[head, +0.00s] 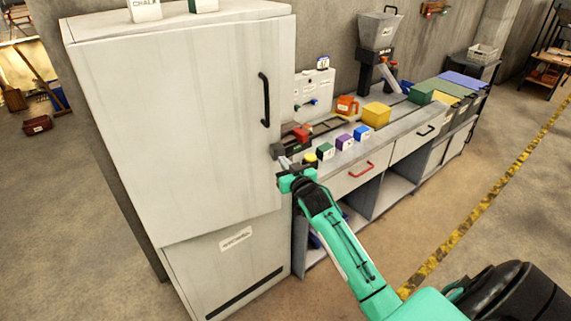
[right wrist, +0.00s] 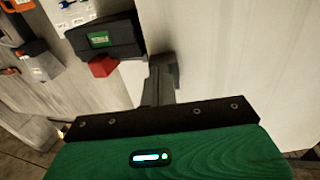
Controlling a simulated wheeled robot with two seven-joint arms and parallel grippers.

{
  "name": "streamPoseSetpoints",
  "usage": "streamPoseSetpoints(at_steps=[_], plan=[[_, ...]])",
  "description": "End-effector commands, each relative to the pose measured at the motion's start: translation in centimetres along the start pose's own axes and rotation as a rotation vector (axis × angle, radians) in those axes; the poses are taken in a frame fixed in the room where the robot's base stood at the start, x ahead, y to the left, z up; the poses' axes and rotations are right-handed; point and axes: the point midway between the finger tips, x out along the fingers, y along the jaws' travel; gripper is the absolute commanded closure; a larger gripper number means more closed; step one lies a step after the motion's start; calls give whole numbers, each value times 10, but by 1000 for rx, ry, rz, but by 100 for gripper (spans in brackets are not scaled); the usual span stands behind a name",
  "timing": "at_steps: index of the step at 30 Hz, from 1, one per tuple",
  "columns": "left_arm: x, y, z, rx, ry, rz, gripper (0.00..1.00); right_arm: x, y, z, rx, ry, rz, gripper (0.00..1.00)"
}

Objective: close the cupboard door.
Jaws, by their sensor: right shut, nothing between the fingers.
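The cupboard is a tall pale grey cabinet at the left of the head view. Its upper door (head: 190,120) has a black vertical handle (head: 264,100) near its right edge. The door looks nearly flush with the body; I cannot tell whether a small gap remains. My right gripper (head: 278,152) is at the door's right edge, below the handle, its fingers together and empty. In the right wrist view the shut fingers (right wrist: 162,75) point toward a pale panel edge; contact is unclear. My left gripper is out of view.
A grey workbench (head: 405,125) runs right of the cupboard, holding small coloured blocks, a yellow box (head: 376,114) and a hopper machine (head: 377,32). A drawer with a red handle (head: 361,170) is below. The floor in front is clear, with a yellow-black line (head: 480,205).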

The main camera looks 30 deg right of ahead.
Motion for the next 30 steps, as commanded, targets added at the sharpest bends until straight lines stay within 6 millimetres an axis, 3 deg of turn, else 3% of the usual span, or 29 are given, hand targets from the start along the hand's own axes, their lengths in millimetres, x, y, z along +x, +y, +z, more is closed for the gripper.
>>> streamPoseSetpoints(at_steps=[13, 30], plan=[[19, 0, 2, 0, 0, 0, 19, 52, 4, 0, -2, 3, -112, 100], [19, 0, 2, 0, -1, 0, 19, 58, 7, 0, 0, -1, -124, 100]])
